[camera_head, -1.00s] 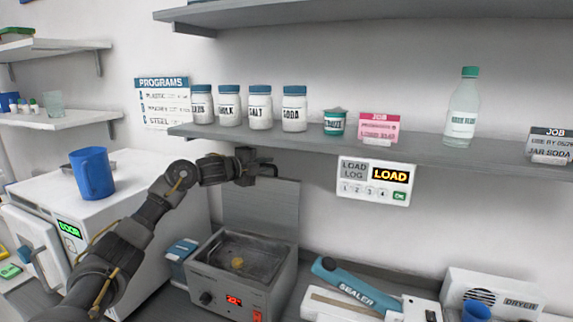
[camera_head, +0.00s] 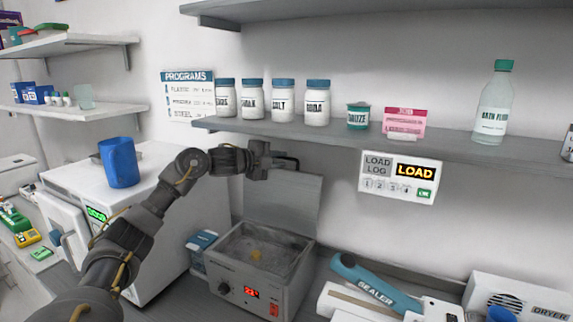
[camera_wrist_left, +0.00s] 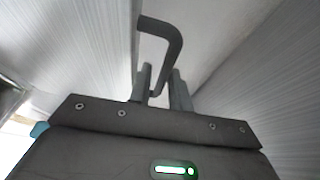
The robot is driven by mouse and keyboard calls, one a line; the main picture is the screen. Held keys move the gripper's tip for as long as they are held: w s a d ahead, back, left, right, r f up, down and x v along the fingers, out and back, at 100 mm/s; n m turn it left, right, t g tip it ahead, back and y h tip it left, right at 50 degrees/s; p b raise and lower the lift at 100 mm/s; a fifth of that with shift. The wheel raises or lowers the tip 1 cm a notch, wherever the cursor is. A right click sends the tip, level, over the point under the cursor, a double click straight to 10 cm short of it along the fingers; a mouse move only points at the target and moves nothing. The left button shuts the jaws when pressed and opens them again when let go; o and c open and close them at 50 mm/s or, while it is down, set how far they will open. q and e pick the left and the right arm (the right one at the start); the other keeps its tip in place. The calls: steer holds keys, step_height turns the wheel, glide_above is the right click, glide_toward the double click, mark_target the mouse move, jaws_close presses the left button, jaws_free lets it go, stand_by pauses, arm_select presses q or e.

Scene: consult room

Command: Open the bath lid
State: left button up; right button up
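The bath (camera_head: 262,278) is a grey metal box with a red display and an open top, and a small yellowish thing shows inside it. Its lid (camera_head: 285,203) is a grey panel standing upright at the bath's back edge. My left gripper (camera_head: 280,161) is at the lid's top edge. In the left wrist view the lid's dark bent handle (camera_wrist_left: 170,45) runs down between the two close-set fingers (camera_wrist_left: 161,88) of my left gripper. The fingers look shut on it, though the contact itself is partly hidden. My right gripper is not in view.
A shelf (camera_head: 345,142) with jars, a gauze tub and a bottle runs above the bath. A load panel (camera_head: 398,178) is on the wall. A blue mug (camera_head: 120,163) stands on the white box at left. A sealer (camera_head: 375,287) and dryer (camera_head: 520,295) are right of the bath.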

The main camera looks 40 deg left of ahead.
arm_select(q)
steer(key=b+v, duration=0.2)
steer(key=v, duration=0.5)
steer(key=shift+a+f, duration=0.1)
steer(key=shift+f, duration=0.05)
stand_by(0.3)
